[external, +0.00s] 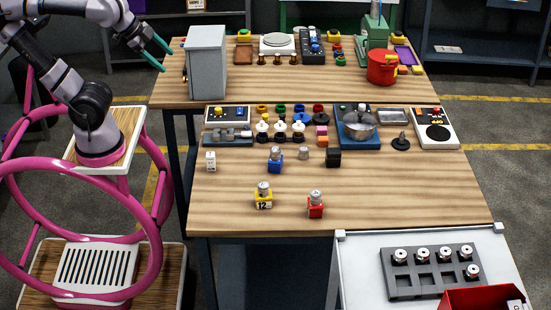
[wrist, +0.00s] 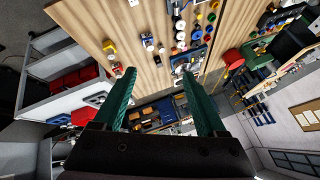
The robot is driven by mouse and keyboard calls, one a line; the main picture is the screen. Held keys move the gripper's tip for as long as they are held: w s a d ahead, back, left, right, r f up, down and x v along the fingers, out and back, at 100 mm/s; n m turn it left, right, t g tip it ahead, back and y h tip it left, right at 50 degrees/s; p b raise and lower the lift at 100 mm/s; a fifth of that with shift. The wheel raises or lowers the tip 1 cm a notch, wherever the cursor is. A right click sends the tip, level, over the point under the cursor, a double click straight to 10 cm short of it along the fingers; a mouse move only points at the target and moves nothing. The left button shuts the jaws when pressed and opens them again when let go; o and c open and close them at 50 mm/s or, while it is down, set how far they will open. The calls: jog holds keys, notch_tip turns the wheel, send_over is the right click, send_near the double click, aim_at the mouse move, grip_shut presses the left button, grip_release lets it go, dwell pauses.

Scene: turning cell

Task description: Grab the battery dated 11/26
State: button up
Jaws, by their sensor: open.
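My gripper (external: 156,54) is open and empty, with two teal fingers, high at the far left beside a grey cabinet. Its parted fingers also show in the wrist view (wrist: 156,72). No date of 11/26 is legible, so I cannot tell which object is the battery. Small candidate blocks stand on the front of the wooden table: a white one with dark print (external: 210,161), a blue one (external: 275,159), a yellow one with a "12" label (external: 264,198), a red one (external: 316,208) and a black one (external: 333,158). My gripper is well away from all of them.
The grey cabinet (external: 207,62) stands tall on the back table. A blue machine with a metal bowl (external: 360,124), control panels and several coloured parts fill the middle. A grey tray (external: 428,284) and a red bin (external: 484,299) are at front right. The front table has bare room.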

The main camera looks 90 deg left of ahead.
dwell(0.4)
jog(key=w+a+f+n+g+h, duration=0.25)
jog(key=w+f+n, duration=0.2)
jog(key=f, duration=0.35)
jog(key=w+a+f+n+g+h, duration=0.2)
jog(key=w+f+n+g+h, duration=0.15)
jog(key=f+n, duration=0.4)
jog(key=w+a+f+n+g+h, duration=0.2)
jog(key=w+f+n+g+h, duration=0.15)
jog(key=f, duration=0.65)
jog(key=n+t+h, duration=0.2)
jog(key=n+h, duration=0.4)
jog(key=n, duration=0.1)
send_near(211, 161)
jog(key=shift+s+d+r, duration=0.1)
jog(key=shift+s, duration=0.2)
jog(key=shift+f+t, duration=0.25)
jog(key=x, duration=1)
jog(key=shift+w+d+f, duration=0.1)
jog(key=shift+d, duration=0.25)
grip_shut()
